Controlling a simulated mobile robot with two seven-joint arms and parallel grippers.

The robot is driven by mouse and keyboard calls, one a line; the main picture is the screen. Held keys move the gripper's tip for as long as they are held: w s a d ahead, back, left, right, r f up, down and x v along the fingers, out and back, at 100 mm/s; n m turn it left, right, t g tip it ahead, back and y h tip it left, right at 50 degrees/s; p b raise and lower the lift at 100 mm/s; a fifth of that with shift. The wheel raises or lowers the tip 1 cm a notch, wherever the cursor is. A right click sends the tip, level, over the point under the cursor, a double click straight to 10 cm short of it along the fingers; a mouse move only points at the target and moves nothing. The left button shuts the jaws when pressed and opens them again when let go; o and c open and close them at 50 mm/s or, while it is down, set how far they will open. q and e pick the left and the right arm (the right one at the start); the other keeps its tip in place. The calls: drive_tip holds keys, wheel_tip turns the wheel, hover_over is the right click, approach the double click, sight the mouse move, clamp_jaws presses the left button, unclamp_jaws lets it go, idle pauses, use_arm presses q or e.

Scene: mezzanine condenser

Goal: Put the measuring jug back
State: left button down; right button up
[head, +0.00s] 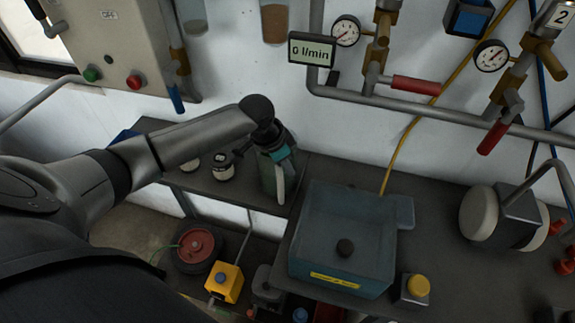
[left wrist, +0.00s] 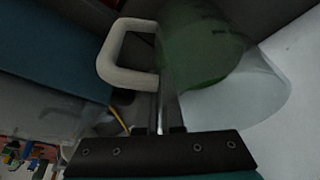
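The measuring jug (head: 270,178) is a translucent greenish vessel with a pale loop handle, roughly upright at the right end of the dark left bench. My left gripper (head: 277,150) points down at its top. In the left wrist view the jug's green body (left wrist: 200,45) and handle (left wrist: 106,60) are close to my left fingers (left wrist: 165,105). The fingers are close together at the jug's wall beside the handle and look shut on it. Whether the jug's base touches the bench cannot be told. My right gripper is not in view.
A blue-grey basin (head: 345,235) with a yellow label stands right of the jug. Small jars (head: 222,167) stand to its left. Pipes and gauges (head: 346,31) line the wall above. A red reel (head: 197,247) and yellow box (head: 224,283) are lower down.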

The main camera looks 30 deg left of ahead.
use_arm(q)
drive_tip(key=c, duration=1.4)
unclamp_jaws()
drive_tip(key=o, duration=0.4)
drive_tip(key=p+v, duration=0.1)
drive_tip(key=v, duration=1.1)
drive_tip(key=shift+p, duration=0.3)
